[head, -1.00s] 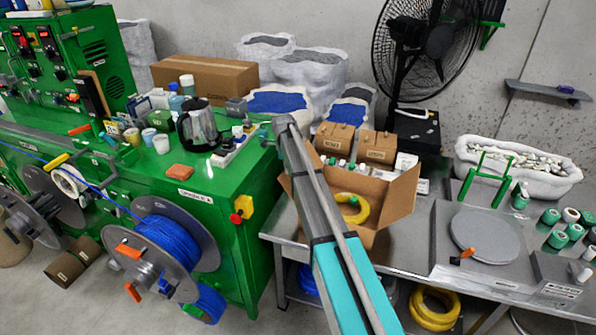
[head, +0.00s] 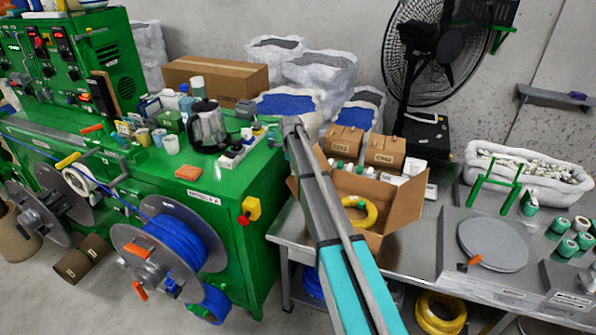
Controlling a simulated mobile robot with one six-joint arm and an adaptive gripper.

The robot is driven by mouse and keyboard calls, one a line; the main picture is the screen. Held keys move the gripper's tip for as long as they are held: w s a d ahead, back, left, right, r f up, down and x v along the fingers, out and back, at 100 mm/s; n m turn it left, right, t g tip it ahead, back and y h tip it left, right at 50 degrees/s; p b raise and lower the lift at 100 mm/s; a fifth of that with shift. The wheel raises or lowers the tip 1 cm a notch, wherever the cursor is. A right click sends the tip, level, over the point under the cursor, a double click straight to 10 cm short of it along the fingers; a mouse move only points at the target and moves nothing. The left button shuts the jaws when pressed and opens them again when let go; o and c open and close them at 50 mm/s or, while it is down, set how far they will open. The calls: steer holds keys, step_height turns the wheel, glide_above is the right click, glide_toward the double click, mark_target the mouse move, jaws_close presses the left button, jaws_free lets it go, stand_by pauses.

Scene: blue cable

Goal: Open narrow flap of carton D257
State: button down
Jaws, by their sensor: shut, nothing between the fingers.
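An open brown carton (head: 405,208) stands on the steel table, with its right flap raised and leaning outward. A yellow coil (head: 366,215), bottles and white packs show inside it. Part of its left side is hidden behind my arm. Two small brown cartons, a left one (head: 346,139) and a right one (head: 384,150), stand behind it with closed tops. Their labels are too small to read surely, so I cannot tell which carton is D257. My arm crosses in front of the open carton; my gripper cannot be made out.
A green machine (head: 225,235) with a kettle (head: 207,128) and cups on top stands left. A long brown carton (head: 218,79) lies at its back. A black fan (head: 440,45) stands behind the table. A round grey plate (head: 493,244) and green-white spools are at right.

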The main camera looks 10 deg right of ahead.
steer(key=shift+r+p, duration=0.3)
steer(key=shift+r, duration=0.15)
steer(key=shift+w+a, duration=0.1)
steer(key=shift+w+a+r, duration=0.2)
steer(key=shift+w+a, duration=0.1)
steer(key=shift+a, duration=0.05)
steer(key=w+a+r+p, duration=0.2)
steer(key=w+a, duration=0.2)
steer(key=a, duration=0.3)
steer(key=shift+w+r+p, duration=0.15)
steer(key=shift+w+p, duration=0.2)
